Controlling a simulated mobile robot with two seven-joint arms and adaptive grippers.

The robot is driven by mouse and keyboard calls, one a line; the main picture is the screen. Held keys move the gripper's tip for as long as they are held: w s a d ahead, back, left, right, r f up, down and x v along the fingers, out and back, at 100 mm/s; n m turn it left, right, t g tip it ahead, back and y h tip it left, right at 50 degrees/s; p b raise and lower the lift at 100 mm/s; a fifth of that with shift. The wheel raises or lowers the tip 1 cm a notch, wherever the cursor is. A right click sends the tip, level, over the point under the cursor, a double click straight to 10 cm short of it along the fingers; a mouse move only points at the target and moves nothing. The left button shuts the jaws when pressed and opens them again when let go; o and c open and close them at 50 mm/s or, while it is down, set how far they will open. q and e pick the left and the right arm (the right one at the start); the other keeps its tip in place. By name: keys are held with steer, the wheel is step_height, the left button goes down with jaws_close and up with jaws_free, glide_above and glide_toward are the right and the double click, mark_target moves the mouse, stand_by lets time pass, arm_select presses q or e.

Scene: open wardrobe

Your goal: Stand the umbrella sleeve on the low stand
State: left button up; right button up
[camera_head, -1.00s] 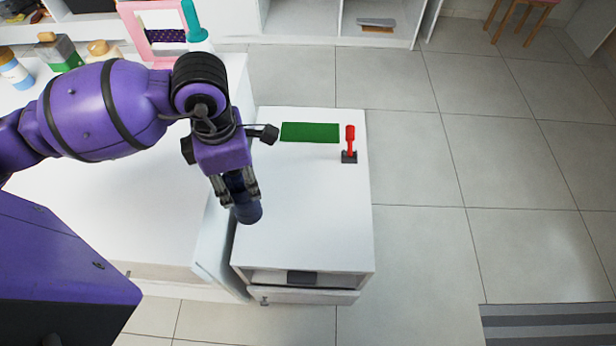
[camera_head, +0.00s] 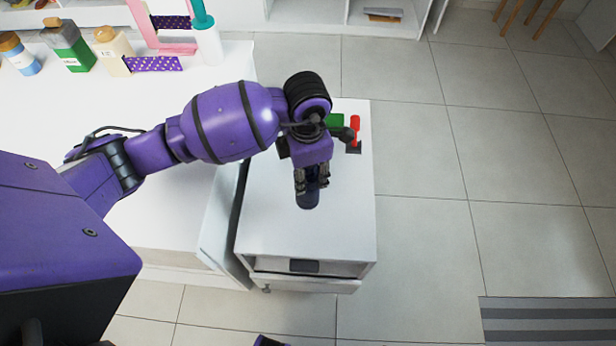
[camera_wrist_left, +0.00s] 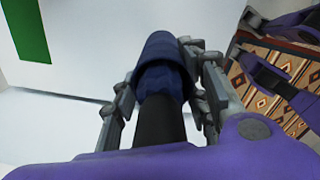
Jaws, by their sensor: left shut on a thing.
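The umbrella sleeve (camera_head: 308,199) is a short dark blue cylinder. My left gripper (camera_head: 311,183) is shut on it above the white top of the low stand (camera_head: 345,225). In the left wrist view the sleeve (camera_wrist_left: 160,52) sits between the two fingers (camera_wrist_left: 163,85), with a black shaft-like part below it. Its far end points away from the wrist. I cannot tell whether it touches the top. My right gripper is not clearly seen in either view.
A green patch (camera_head: 336,121), partly hidden by my arm, and a red lever on a dark base (camera_head: 354,147) are at the stand's back. A white counter (camera_head: 130,215) with several bottles is on the left. The stand's front top is clear.

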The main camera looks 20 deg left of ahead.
arm_select(q)
step_height(320, 180, down, 3)
steer(key=shift+d+r, duration=0.1)
steer(key=shift+d, duration=0.05)
steer(key=shift+w+f, duration=0.1)
steer(key=shift+f, duration=0.35)
steer(key=o, duration=1.5)
arm_select(e)
steer(key=shift+w+f, duration=0.1)
steer(key=shift+w, duration=0.05)
arm_select(q)
step_height(320, 180, up, 12)
steer(key=shift+r, duration=0.2)
arm_select(e)
steer(key=shift+w+r, duration=0.4)
steer(key=shift+w, duration=0.05)
